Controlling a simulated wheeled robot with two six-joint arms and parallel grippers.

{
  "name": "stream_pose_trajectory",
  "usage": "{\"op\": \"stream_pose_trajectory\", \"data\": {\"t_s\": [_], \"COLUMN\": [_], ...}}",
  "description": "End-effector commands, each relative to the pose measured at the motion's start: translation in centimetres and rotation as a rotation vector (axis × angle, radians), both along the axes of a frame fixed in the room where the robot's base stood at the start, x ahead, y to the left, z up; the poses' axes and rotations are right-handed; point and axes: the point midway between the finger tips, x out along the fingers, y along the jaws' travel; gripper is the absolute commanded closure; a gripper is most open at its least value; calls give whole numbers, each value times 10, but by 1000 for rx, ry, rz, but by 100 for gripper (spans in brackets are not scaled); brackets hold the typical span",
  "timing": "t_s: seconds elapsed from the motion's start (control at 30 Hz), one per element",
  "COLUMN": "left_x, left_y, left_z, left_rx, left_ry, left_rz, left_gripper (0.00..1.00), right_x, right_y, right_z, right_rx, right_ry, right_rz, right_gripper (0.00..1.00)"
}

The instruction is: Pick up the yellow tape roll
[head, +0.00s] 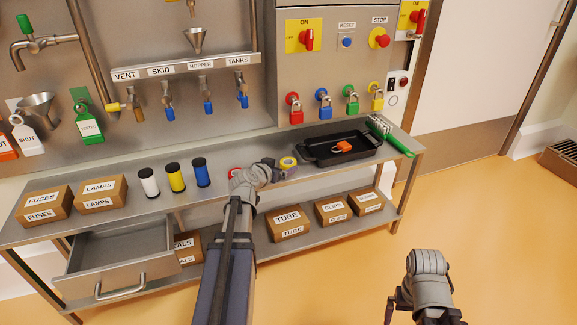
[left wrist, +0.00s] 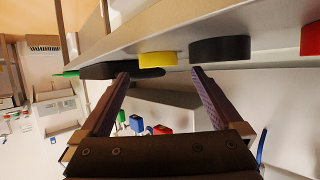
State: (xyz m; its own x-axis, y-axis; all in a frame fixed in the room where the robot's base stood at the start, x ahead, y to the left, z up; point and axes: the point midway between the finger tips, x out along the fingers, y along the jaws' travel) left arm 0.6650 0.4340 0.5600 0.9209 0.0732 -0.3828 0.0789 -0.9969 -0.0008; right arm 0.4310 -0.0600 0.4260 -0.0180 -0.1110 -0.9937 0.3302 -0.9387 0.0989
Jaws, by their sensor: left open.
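The yellow tape roll (head: 288,161) lies on the upper shelf of the steel bench, left of the black tray. My left gripper (head: 279,169) is at the roll's near left side in the head view, and its jaws are small and partly hidden there. In the left wrist view, my left gripper (left wrist: 160,76) is open and empty. The yellow roll (left wrist: 157,59) shows just beyond and between its fingertips. A black roll (left wrist: 220,49) is beside it, past the other fingertip. A red roll (head: 234,172) is partly hidden behind my left arm. My right arm shows at lower right; its jaws are unclear.
The black tray (head: 318,151) holds an orange item (head: 342,147). A green-handled brush (head: 393,140) lies to its right. White, yellow and blue spools (head: 175,177) stand at left. An open drawer (head: 115,262) juts out below. Padlocks (head: 325,109) hang on the panel behind.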

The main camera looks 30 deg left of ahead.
Motion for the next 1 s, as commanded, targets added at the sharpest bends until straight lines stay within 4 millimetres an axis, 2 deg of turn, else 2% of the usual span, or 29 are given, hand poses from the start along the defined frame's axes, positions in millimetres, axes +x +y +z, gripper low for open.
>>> {"op": "stream_pose_trajectory", "data": {"t_s": [0.1, 0.27, 0.53, 1.0], "left_x": [19, 39, 41, 41], "left_y": [0, 2, 1, 1], "left_z": [-7, -15, -15, -15], "left_rx": [-1, 0, -1, -1], "left_ry": [-1, 0, 0, 0], "left_rz": [-2, -1, -1, 0], "left_gripper": [0, 0, 1, 54], "right_x": [0, 0, 0, 0], "right_y": [0, 0, 0, 0], "right_z": [-7, -15, -15, -15], "right_rx": [0, 0, 0, 0], "right_ry": [0, 0, 0, 0], "right_rz": [-1, -3, -4, -4], "right_gripper": [0, 0, 0, 0]}}
